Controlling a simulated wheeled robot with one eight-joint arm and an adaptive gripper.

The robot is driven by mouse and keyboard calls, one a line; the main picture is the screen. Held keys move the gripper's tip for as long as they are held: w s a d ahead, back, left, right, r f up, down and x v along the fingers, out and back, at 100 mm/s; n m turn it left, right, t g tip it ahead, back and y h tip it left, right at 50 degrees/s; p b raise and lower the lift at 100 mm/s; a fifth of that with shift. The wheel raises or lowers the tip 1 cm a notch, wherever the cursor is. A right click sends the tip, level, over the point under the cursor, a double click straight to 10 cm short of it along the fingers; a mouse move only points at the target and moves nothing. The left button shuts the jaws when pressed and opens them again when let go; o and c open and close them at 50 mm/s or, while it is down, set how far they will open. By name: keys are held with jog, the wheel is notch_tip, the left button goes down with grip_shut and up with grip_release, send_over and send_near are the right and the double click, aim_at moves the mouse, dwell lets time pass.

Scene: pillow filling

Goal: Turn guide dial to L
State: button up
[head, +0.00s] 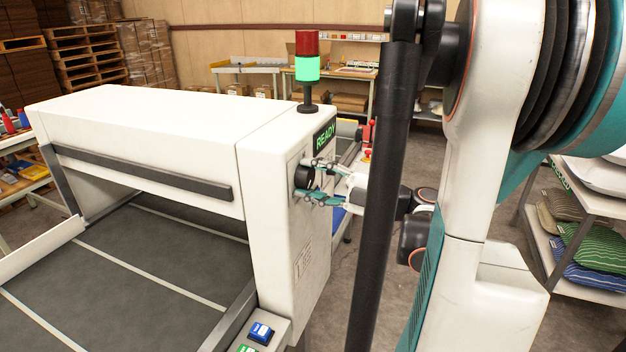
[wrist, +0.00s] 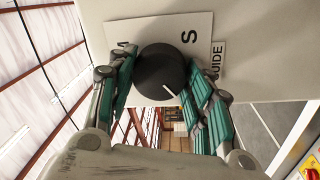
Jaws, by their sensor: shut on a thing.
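The guide dial (head: 301,177) is a round black knob on the end face of the white machine, below its READY display. In the wrist view the dial (wrist: 160,72) sits on a white label plate (wrist: 205,28) with an S beside it and a partly covered GUIDE tag (wrist: 217,62). A white pointer line on the dial points down and right in that view. No L can be read; part of the plate is hidden. My gripper (head: 312,180) has its teal and grey fingers on either side of the dial, shut on it.
The white machine (head: 140,140) has a dark belt (head: 135,265) at left and a red and green light tower (head: 307,70) on top. Blue and green buttons (head: 261,331) are at its front corner. A pillow rack (head: 585,172) stands at right.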

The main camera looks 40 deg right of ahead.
jog(key=shift+n, duration=0.7)
jog(key=shift+f, duration=0.1)
jog(key=o, duration=1)
jog(key=shift+o, duration=0.2)
jog(key=v, duration=1.2)
